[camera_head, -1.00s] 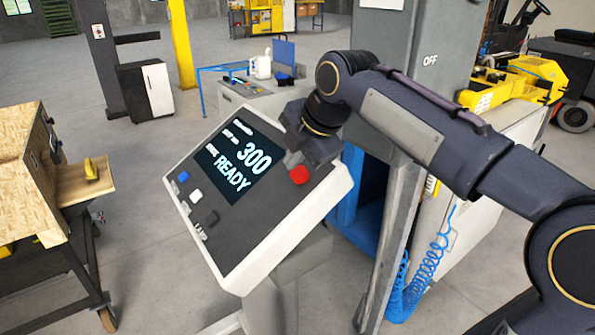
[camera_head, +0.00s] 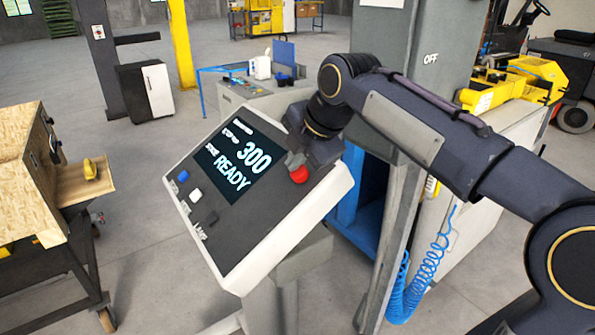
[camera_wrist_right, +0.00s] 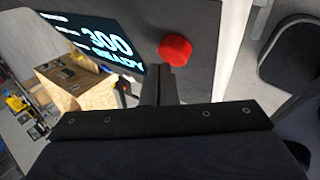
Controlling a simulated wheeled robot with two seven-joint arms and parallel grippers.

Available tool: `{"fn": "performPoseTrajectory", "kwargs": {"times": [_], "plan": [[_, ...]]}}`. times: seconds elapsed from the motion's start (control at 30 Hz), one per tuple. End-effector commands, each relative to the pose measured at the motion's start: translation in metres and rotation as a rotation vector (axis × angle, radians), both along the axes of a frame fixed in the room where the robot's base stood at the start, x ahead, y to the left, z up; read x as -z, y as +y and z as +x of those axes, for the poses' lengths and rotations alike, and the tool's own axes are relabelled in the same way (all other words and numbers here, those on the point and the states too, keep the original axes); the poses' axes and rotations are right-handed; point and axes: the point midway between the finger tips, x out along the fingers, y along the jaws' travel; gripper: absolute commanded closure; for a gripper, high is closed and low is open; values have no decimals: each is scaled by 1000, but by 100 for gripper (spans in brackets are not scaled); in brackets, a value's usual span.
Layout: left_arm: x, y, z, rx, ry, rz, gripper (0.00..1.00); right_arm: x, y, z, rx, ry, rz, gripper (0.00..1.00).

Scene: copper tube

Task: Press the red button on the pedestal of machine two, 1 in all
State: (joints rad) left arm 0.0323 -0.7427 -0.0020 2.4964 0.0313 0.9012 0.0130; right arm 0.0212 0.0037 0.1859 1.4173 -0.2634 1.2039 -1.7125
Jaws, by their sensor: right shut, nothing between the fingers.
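The red button (camera_head: 299,175) sits near the upper right corner of the pedestal's slanted panel (camera_head: 236,218). The panel's screen (camera_head: 240,160) reads "300" and "READY". My right gripper (camera_head: 293,160) is shut and empty, its tip right at the button, covering the button's upper left edge in the head view. In the right wrist view the red button (camera_wrist_right: 175,49) lies just past the tip of the shut fingers (camera_wrist_right: 160,72). I cannot tell whether the tip touches it. My left gripper is out of view.
White and black buttons (camera_head: 196,195) sit lower left on the panel. A grey machine column marked "OFF" (camera_head: 430,58) and a blue coiled hose (camera_head: 425,275) stand right of the pedestal.

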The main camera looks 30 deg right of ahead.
Motion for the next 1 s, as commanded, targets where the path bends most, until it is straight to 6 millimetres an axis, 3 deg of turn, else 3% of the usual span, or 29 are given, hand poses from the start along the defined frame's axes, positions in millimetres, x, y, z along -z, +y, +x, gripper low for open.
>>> {"fn": "performPoseTrajectory", "kwargs": {"times": [1.0], "plan": [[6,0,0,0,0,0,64,9,-5,1,1,1,-1,100]]}}
